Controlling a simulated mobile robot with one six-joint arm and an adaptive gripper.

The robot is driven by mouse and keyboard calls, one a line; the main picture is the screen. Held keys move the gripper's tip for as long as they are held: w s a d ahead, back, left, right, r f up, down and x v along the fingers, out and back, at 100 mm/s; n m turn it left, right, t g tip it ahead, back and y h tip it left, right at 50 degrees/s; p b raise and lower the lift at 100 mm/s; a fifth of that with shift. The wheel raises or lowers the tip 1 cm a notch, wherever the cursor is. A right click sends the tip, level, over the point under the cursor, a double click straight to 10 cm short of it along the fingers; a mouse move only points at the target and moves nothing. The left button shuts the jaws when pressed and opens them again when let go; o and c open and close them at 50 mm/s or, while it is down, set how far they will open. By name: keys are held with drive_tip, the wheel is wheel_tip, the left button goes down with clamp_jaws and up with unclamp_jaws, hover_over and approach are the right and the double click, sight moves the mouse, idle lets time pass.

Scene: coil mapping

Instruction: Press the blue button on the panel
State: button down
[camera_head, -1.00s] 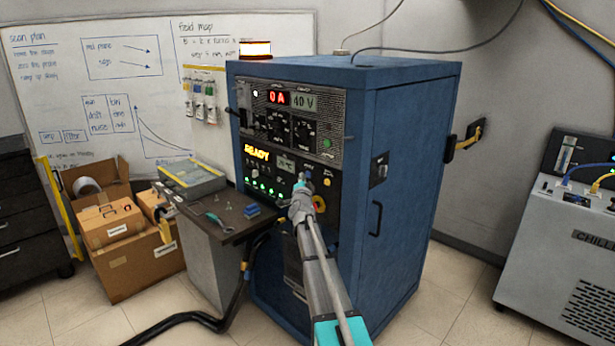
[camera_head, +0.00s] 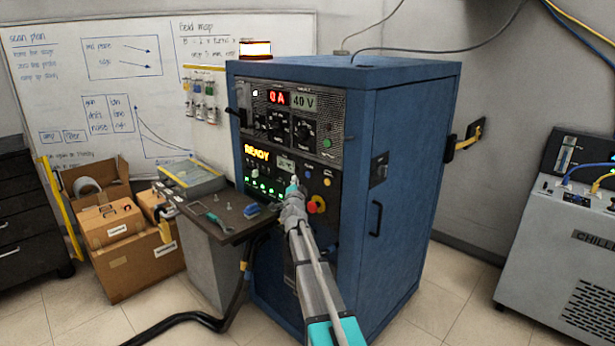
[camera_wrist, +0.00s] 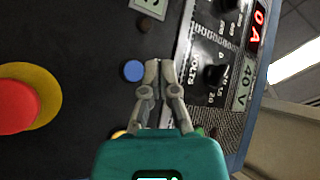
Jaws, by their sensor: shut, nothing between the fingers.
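The blue button (camera_wrist: 133,71) is a small round cap on the dark panel (camera_wrist: 85,115). In the wrist view it lies just left of my fingertips. In the head view it is a small spot (camera_head: 307,170) on the cabinet front, up and right of my gripper. My gripper (camera_wrist: 158,66) is shut and empty, its fingertips beside the button in the picture. I cannot tell how far they are from the panel surface. In the head view my gripper (camera_head: 294,181) is in front of the panel's lower section and hides part of it.
A red mushroom button (camera_wrist: 14,106) on a yellow ring sits on the same panel; it shows in the head view (camera_head: 317,204) close beside my wrist. A yellow button (camera_head: 327,182) is nearby. A side table (camera_head: 222,226) with small items stands left of the blue cabinet (camera_head: 405,150).

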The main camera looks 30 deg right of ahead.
drive_tip(key=shift+s+a, duration=0.25)
drive_tip(key=shift+a, duration=0.5)
idle(0.4)
drive_tip(key=s+a+f+n+g+y+p, duration=0.2)
drive_tip(key=s+a+f+n+g+y, duration=0.3)
drive_tip(key=a, duration=0.5)
drive_tip(key=s+a+f+n+g+y+p, duration=0.25)
drive_tip(key=s+a+f+n+y, duration=0.35)
drive_tip(key=a, duration=0.4)
drive_tip(key=s+a+f+n+g+h+p, duration=0.1)
drive_tip(key=s+g, duration=0.4)
drive_tip(key=s, duration=0.9)
drive_tip(key=s+a+f+n+g+h+p, duration=0.1)
drive_tip(key=s+g, duration=0.5)
drive_tip(key=s, duration=0.9)
drive_tip(key=a+f+n+p, duration=0.1)
drive_tip(key=a+n+p, duration=0.1)
drive_tip(key=a+n, duration=0.1)
drive_tip(key=shift+s+a+n, duration=0.2)
drive_tip(key=shift+n, duration=0.2)
